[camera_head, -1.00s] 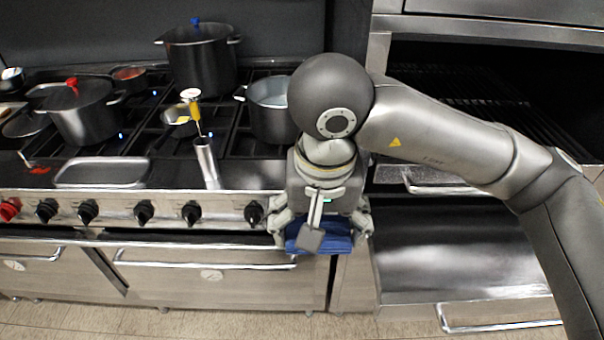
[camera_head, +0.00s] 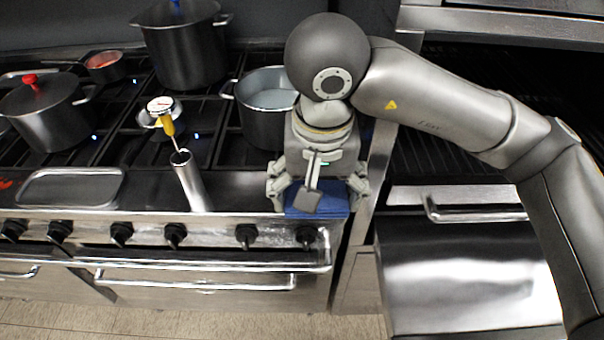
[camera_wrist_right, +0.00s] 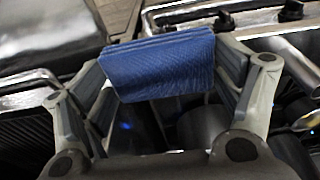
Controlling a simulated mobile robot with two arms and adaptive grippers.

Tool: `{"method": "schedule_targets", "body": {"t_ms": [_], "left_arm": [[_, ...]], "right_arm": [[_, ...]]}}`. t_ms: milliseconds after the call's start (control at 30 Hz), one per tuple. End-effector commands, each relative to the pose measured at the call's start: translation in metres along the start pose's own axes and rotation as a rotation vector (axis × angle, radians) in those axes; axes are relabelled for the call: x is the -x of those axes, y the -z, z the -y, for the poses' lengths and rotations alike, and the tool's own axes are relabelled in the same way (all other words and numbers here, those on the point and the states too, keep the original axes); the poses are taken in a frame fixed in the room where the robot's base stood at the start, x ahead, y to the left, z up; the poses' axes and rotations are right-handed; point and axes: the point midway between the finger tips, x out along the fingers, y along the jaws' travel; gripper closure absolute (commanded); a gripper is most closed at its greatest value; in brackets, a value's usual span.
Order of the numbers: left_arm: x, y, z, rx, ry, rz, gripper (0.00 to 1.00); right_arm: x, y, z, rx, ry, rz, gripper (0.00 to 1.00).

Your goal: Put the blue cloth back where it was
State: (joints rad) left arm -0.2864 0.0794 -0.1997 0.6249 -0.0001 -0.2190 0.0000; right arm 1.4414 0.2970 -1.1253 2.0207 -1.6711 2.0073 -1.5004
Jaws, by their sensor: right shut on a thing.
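The folded blue cloth (camera_head: 318,202) is held between the fingers of my right gripper (camera_head: 317,194), near the right front end of the stove. In the right wrist view the cloth (camera_wrist_right: 158,64) spans the gap between both fingers of the right gripper (camera_wrist_right: 165,75). In the head view the cloth overlaps the stove's front ledge (camera_head: 245,190); I cannot tell whether it touches it. My left gripper is not in view.
A metal cylinder (camera_head: 190,182) with a yellow-handled thermometer (camera_head: 167,122) stands left of the gripper. An open pot (camera_head: 262,125) is close behind it. A shallow tray (camera_head: 70,188) lies at the left front. Black knobs (camera_head: 246,236) line the stove front.

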Motion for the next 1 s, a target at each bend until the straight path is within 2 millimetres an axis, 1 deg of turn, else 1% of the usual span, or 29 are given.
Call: {"method": "schedule_targets", "body": {"t_ms": [67, 133, 300, 367, 400, 500, 600, 700, 800, 867, 1000], "left_arm": [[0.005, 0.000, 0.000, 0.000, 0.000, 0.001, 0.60], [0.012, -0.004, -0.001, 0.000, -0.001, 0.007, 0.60], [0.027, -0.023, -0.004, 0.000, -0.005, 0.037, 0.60], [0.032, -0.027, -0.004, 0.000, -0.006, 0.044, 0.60], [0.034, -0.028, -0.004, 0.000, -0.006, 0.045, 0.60], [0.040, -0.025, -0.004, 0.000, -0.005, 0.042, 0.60], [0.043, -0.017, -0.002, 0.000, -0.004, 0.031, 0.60], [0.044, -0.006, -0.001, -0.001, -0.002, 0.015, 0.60], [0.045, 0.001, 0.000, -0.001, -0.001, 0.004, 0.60], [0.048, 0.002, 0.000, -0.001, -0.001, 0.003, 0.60], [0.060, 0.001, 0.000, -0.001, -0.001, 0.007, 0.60]], "right_arm": [[-0.006, 0.011, 0.002, -0.004, 0.000, 0.007, 0.41], [-0.014, 0.026, 0.004, -0.006, -0.002, 0.008, 0.41], [-0.038, 0.064, 0.011, -0.005, -0.002, 0.007, 0.41], [-0.047, 0.077, 0.013, -0.004, -0.002, 0.006, 0.41], [-0.057, 0.082, 0.014, -0.003, -0.003, 0.009, 0.41], [-0.079, 0.094, 0.017, -0.002, -0.003, 0.007, 0.41], [-0.095, 0.103, 0.019, -0.001, -0.002, 0.005, 0.41], [-0.105, 0.109, 0.020, -0.001, -0.001, 0.004, 0.41], [-0.111, 0.113, 0.021, 0.000, -0.001, 0.002, 0.41], [-0.117, 0.115, 0.021, -0.001, -0.002, 0.005, 0.41], [-0.132, 0.112, 0.021, 0.001, -0.002, 0.007, 0.41]]}}
